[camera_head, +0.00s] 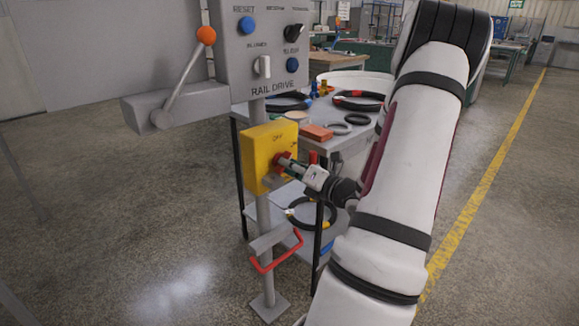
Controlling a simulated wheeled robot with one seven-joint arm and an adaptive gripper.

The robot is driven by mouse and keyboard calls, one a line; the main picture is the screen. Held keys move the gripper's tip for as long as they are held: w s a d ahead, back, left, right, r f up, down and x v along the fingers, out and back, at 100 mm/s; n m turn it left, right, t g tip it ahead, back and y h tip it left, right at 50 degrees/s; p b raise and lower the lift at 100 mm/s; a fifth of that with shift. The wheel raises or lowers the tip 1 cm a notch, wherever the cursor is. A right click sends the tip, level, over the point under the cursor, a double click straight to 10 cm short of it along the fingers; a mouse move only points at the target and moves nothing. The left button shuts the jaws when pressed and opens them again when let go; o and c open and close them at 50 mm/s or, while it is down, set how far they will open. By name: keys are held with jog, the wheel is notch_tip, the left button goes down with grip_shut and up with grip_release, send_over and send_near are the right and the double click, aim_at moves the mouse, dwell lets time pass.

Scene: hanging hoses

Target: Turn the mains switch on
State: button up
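The mains switch is a yellow box (258,152) on a grey post, below the grey control panel. OFF is lettered near the top of its front face. A red knob (279,164) sits on that face, partly covered by my gripper (285,163). My gripper reaches in from the right with its fingertips at the knob, touching it or very close. The fingers are small and overlap the knob, so I cannot tell whether they are closed on it. The knob's exact angle is hard to read.
The grey panel (265,50) above carries knobs, buttons and the words RAIL DRIVE. A lever with an orange ball (206,36) stands at its left. A red handle (277,252) juts out low on the post. A table (352,143) with hoses stands close behind.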

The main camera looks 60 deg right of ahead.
jog(key=shift+r+m+p, duration=0.1)
jog(key=shift+m+p, duration=0.2)
jog(key=shift+p, duration=0.4)
grip_shut()
jog(key=shift+s+m+p, duration=0.1)
jog(key=shift+m+p, duration=4)
jog(key=shift+p, duration=2.3)
jog(key=o, duration=0.7)
grip_release()
jog(key=shift+f, duration=0.2)
